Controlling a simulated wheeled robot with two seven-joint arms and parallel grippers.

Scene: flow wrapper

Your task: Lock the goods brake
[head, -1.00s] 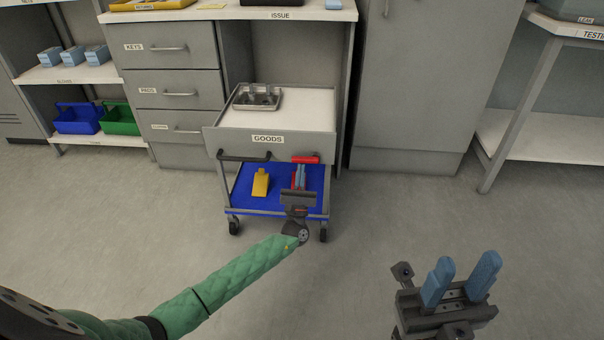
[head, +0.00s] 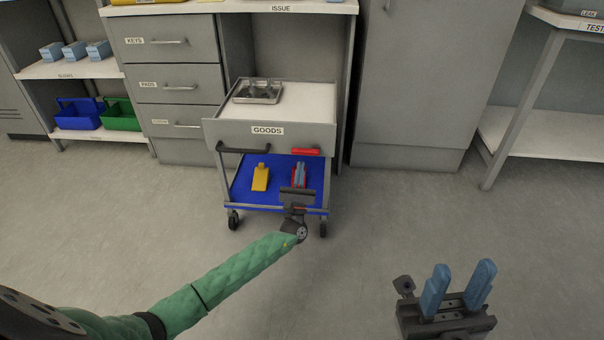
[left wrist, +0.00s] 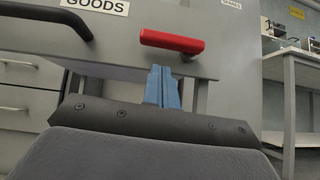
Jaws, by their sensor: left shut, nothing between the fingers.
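The goods brake appears as a red lever (head: 305,152) on the front of the GOODS cart (head: 225,134), right of its dark handle (head: 243,151). In the left wrist view the red lever (left wrist: 172,41) lies roughly level across the grey front panel. My left gripper (head: 300,167) is shut and empty in front of the cart. Its blue fingertips (left wrist: 162,86) show just below the lever; I cannot tell whether they touch it. My right gripper (head: 458,285) is open and empty at the lower right, well away from the cart.
A metal tray (head: 258,98) sits on the cart top. A yellow object (head: 261,178) and a red one partly behind my left fingers lie on the blue lower shelf (head: 240,192). Grey drawers (head: 180,90) and a cabinet (head: 415,90) flank the cart. The floor in front is clear.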

